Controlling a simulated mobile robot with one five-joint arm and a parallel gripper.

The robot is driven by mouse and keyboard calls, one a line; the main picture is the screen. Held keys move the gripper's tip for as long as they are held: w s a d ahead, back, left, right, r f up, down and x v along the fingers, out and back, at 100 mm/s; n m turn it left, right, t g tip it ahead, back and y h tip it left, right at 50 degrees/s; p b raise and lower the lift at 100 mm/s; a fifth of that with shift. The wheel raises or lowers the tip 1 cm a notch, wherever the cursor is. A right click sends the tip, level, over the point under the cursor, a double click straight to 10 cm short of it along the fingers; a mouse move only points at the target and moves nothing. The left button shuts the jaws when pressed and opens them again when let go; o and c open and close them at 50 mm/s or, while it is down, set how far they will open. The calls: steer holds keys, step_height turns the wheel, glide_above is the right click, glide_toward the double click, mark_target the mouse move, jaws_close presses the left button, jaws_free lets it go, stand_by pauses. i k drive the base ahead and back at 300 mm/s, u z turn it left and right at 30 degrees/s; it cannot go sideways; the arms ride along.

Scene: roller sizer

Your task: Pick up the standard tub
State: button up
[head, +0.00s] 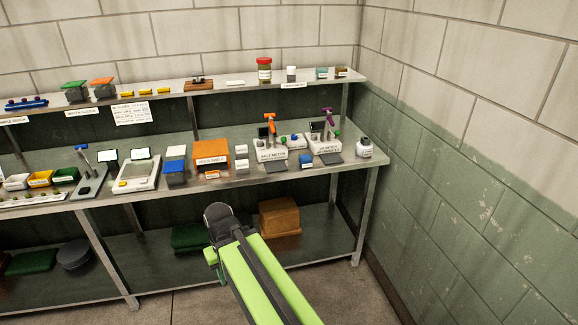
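No label that I can read names the standard tub, so I cannot tell which container it is. A white tub with a dark lid (364,147) stands upright at the right end of the bench. On the upper shelf stand a large red-lidded jar (264,71) and a small white tub with a dark cap (291,74). My green arm reaches up from the bottom, in front of the bench. My gripper (217,213) is at its dark far end, apart from all these containers; its fingers cannot be made out.
The steel bench (220,184) is crowded with two white instruments (270,149) (324,144), an orange box (211,155), scales and small bins. A brown box (279,216) sits on the lower shelf. A block wall closes the right side. Floor in front is clear.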

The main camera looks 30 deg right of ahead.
mark_target(305, 160)
steer(key=z, duration=0.35)
steer(key=i, duration=1)
steer(key=u, duration=0.35)
